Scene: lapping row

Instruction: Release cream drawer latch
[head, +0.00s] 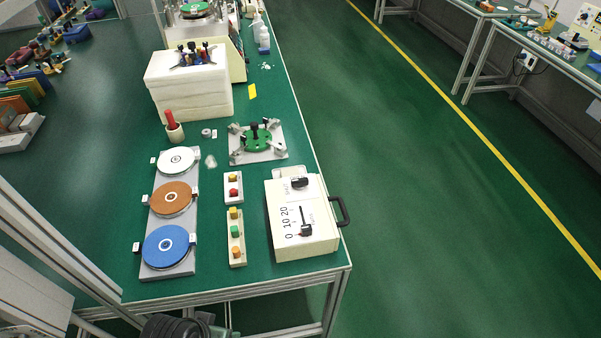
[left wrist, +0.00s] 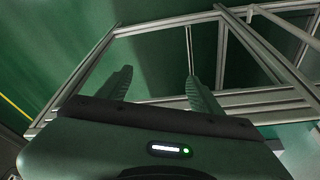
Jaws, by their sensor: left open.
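A cream box (head: 303,236) stands at the front right corner of the green bench in the head view. A black handle (head: 343,211) sticks out from its right side. On its top are a black knob (head: 299,183) and a black lever (head: 306,229) beside a scale marked 0, 10, 20. I cannot tell which part is the drawer latch. My left gripper (left wrist: 160,88) shows in the left wrist view, its two fingers apart with nothing between them. It faces a metal frame and green floor; the box does not show there. My right gripper is not in view.
Button strips (head: 236,237) stand just left of the box. A grey rack with white, brown and blue discs (head: 166,247) is further left. A green fixture on a plate (head: 257,138) lies behind the box. Clear floor (head: 420,200) lies right of the bench.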

